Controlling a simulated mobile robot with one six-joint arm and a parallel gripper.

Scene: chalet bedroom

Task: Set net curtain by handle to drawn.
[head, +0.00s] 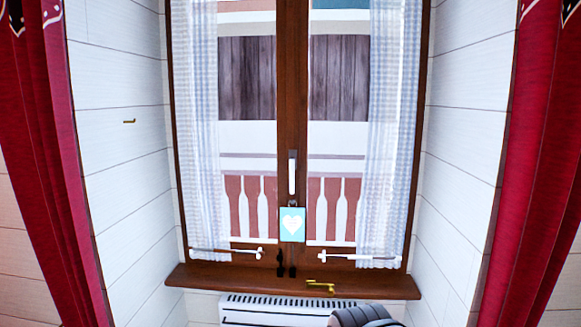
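Two sheer checked net curtains hang at the window, the left one (201,140) along the outer side of the left pane and the right one (386,140) along the outer side of the right pane. The glass between them is uncovered. A thin white rod with a knobbed end (226,252) runs at the foot of the left curtain, and a similar rod (357,257) at the foot of the right one. A small brass handle-like piece (320,285) shows at the front of the sill; I cannot tell what it belongs to. My gripper is not in view.
A brown wooden sill (225,279) juts out below the window, above a white radiator (260,312). A heart tag (292,224) hangs below the window handle (292,172). Red drapes flank the recess, left (45,150) and right (535,150). A brass hook (129,121) is on the left wall.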

